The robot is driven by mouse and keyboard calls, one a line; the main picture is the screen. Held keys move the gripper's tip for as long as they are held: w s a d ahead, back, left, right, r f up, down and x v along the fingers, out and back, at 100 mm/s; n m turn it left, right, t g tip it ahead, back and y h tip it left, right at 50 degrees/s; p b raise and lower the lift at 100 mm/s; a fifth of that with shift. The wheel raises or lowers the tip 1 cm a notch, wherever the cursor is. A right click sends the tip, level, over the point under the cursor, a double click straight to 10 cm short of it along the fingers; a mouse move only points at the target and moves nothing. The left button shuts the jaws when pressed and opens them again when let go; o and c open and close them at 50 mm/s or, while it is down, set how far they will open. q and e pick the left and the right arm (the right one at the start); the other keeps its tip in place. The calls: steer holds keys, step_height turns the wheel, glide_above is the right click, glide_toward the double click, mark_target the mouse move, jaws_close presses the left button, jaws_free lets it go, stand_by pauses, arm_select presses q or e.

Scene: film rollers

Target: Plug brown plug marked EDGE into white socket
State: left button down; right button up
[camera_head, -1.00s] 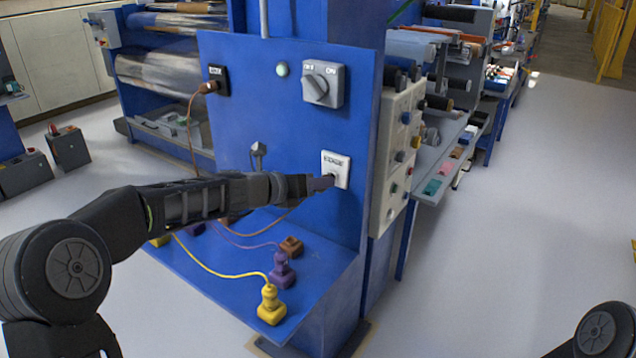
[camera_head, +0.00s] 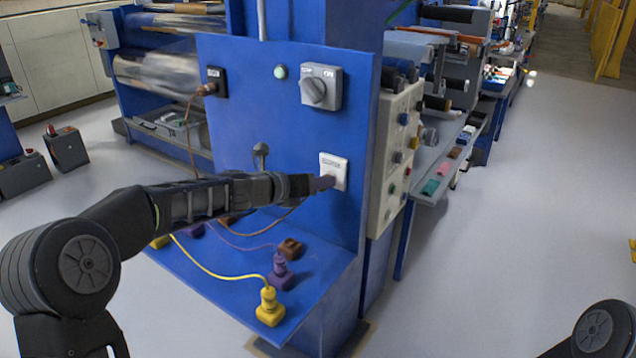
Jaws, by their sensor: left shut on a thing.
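My left gripper (camera_head: 316,184) is shut on a small dark purplish plug (camera_head: 325,182) at the socket's face. Its colour is uncertain and its marking cannot be read. The fingers hide most of it, and I cannot tell how deep it sits. A brown cord (camera_head: 257,235) curves up behind my left gripper. A brown plug-like piece (camera_head: 290,247) lies on the blue shelf. My right gripper is not in view.
A purple plug (camera_head: 281,268) and a yellow plug (camera_head: 269,307) stand on the blue shelf (camera_head: 315,285). A black socket (camera_head: 217,77) holds a brown plug (camera_head: 207,89). A grey rotary switch (camera_head: 320,87) sits above the white socket. A grey control box (camera_head: 394,160) is at the right.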

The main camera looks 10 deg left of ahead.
arm_select(q)
steer(key=c, duration=1.1)
jaws_free()
steer(key=v, duration=0.8)
steer(key=shift+b, duration=0.3)
steer(key=shift+d, duration=0.1)
